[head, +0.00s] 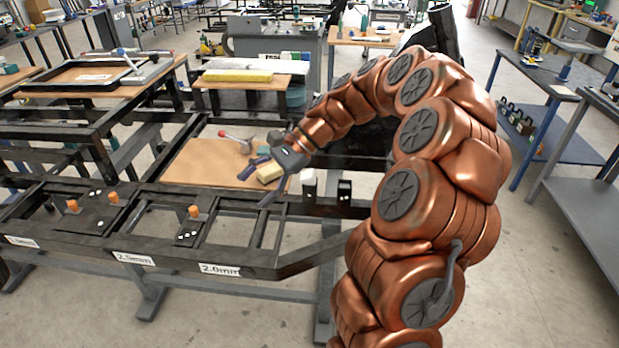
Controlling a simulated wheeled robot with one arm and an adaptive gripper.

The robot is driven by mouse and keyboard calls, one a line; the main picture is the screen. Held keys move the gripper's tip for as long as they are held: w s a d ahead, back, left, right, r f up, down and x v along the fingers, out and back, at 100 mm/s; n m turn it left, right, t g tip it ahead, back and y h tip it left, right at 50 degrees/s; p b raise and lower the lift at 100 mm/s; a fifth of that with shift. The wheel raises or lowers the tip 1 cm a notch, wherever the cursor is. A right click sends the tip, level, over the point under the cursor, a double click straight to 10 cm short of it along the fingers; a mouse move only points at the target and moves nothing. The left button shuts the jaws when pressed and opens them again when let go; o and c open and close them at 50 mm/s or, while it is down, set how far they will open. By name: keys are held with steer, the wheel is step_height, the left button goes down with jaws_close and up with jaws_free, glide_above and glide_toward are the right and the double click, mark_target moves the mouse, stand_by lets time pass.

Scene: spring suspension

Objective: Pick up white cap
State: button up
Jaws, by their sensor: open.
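My gripper (260,183) hangs at the end of my copper-coloured arm, over the right part of the tan board. Its two grey fingers are spread apart and hold nothing that I can see. A small cream-white block (270,172) shows between and behind the fingers; I cannot tell whether it touches them. A small dark block with a white top (308,177) stands just right of my gripper, on the black frame. I cannot tell which of these two is the white cap. A black block with white dots (344,191) stands further right.
The tan board (195,165) lies in the black frame (150,195) and holds a red-ended tool (235,140). Orange knobs (195,211) stand on dark plates at left, behind labels (133,258). A side table (590,185) stands at right, with open floor between.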

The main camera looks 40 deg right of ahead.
steer(key=w+d+f+m+t+y, duration=0.1)
steer(key=w+d+m+t, duration=0.15)
steer(key=d, duration=0.35)
steer(key=w+d+f+m+t, duration=0.1)
steer(key=w+d+f+m, duration=0.15)
steer(key=d, duration=0.25)
steer(key=m+t+h+p, duration=0.1)
steer(key=m+t, duration=0.3)
steer(key=m, duration=0.2)
glide_toward(313, 172)
steer(key=w+a, duration=0.2)
steer(key=a, duration=0.1)
steer(key=shift+f+p+x, duration=0.25)
steer(key=shift+p+x, duration=0.55)
steer(key=shift+x, duration=1.1)
steer(key=shift+f+p+x, duration=0.25)
steer(key=shift+p+x, duration=0.5)
steer(key=shift+x, duration=1.2)
steer(key=shift+s+d, duration=0.1)
steer(key=shift+d, duration=0.1)
steer(key=c, duration=1.3)
steer(key=shift+c, duration=0.2)
